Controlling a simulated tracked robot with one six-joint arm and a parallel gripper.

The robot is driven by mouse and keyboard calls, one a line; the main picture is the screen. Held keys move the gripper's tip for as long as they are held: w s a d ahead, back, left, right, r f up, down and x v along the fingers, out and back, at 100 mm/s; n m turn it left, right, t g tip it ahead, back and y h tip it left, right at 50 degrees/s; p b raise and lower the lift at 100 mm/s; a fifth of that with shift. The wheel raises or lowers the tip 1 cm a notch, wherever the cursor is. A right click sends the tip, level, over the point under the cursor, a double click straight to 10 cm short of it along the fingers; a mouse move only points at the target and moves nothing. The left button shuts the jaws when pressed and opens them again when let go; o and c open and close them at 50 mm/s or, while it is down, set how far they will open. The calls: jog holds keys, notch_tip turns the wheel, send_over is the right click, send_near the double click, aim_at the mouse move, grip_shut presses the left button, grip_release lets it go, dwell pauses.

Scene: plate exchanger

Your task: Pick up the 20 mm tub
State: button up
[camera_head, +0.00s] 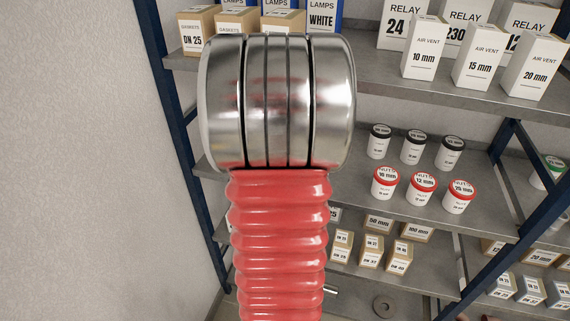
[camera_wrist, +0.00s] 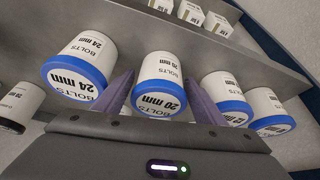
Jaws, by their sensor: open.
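The 20 mm tub (camera_wrist: 159,84) is white with a blue lid and the word BOLTS, and it shows upside down in the wrist view. It stands on a grey shelf. My gripper (camera_wrist: 160,90) is open, with one purple finger on each side of this tub. I cannot tell whether the fingers touch it. The tub and gripper do not show in the head view, where my red and silver arm fills the middle.
A blue-lidded 24 mm tub (camera_wrist: 80,68) stands close on the left, and other blue-lidded tubs (camera_wrist: 226,98) stand close on the right. In the head view, red-lidded tubs (camera_head: 423,188) and black-lidded tubs (camera_head: 413,147) share a shelf. Blue rack posts (camera_head: 178,110) flank the shelves.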

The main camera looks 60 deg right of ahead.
jog(key=shift+c, duration=0.4)
jog(key=c, duration=1.2)
jog(key=shift+c, duration=0.6)
jog(key=shift+r, duration=0.1)
jog(key=shift+r, duration=0.4)
jog(key=s+a, duration=0.3)
jog(key=a, duration=0.5)
jog(key=s+a, duration=0.3)
jog(key=a, duration=0.6)
jog(key=shift+r, duration=0.3)
jog(key=shift+s+d, duration=0.1)
